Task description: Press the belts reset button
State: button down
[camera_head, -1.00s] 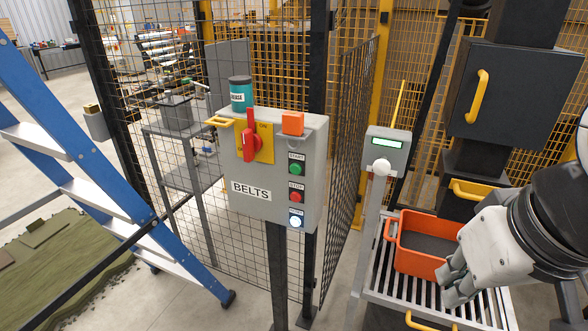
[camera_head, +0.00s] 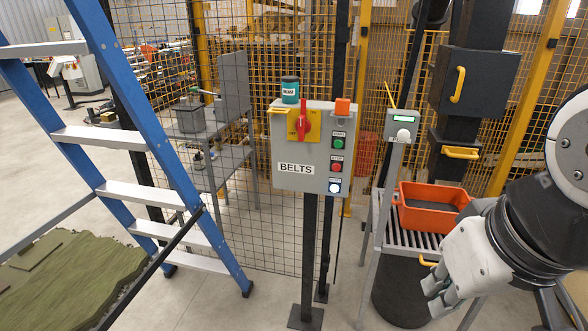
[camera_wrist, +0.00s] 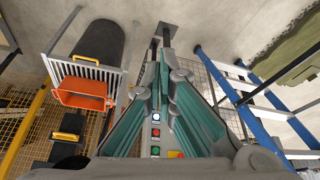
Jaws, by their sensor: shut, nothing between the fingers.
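The grey BELTS control box (camera_head: 298,150) stands on a dark post in the middle of the head view. On its right side are a green button (camera_head: 338,144), a red button (camera_head: 336,167) and a lit white-blue button (camera_head: 334,188) at the bottom, the reset button by its place; its small label is hard to read. The lit button also shows in the wrist view (camera_wrist: 156,117), between my finger linkages. My gripper (camera_head: 436,303) is shut and empty, low at the right, apart from the box. Its fingers also show in the wrist view (camera_wrist: 163,62).
A red rotary switch (camera_head: 303,122) and a teal can (camera_head: 290,90) are on the box. A blue ladder (camera_head: 130,150) stands left; mesh fencing (camera_head: 235,200) is behind.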

jog(key=shift+a, duration=0.1)
jog(key=shift+s, duration=0.1)
jog(key=w+a+f+m+g+y+b, duration=0.1)
jog(key=w+a+f+m+g+y, duration=0.1)
jog(key=w+a+m+y, duration=0.25)
jog(key=w+a+f+m+g+y+b, duration=0.1)
jog(key=w+a+f+m+y, duration=0.15)
jog(key=w+a, duration=0.45)
jog(key=w+a+f+m+t+y+b, duration=0.1)
jog(key=w+a+f+m+y, duration=0.1)
jog(key=w+m, duration=0.4)
jog(key=w+a+f+m+t+y+b, duration=0.1)
jog(key=w+a+f+m+y, duration=0.15)
jog(key=w, duration=0.45)
jog(key=w+d+f+m+t+b, duration=0.1)
jog(key=w+d+f+m+t, duration=0.2)
jog(key=w+m, duration=0.35)
jog(key=w+d+f+m+t, duration=0.25)
jog(key=w+m+t, duration=0.2)
jog(key=w, duration=0.35)
jog(key=w+d+f+m+t+h+b, duration=0.1)
jog(key=w+d+f+m+t+h, duration=0.3)
jog(key=w+d+f+m, duration=0.4)
notch_tip(320, 180, down, 3)
jog(key=m, duration=0.3)
jog(key=shift+d+f, duration=0.2)
jog(key=shift+d, duration=0.15)
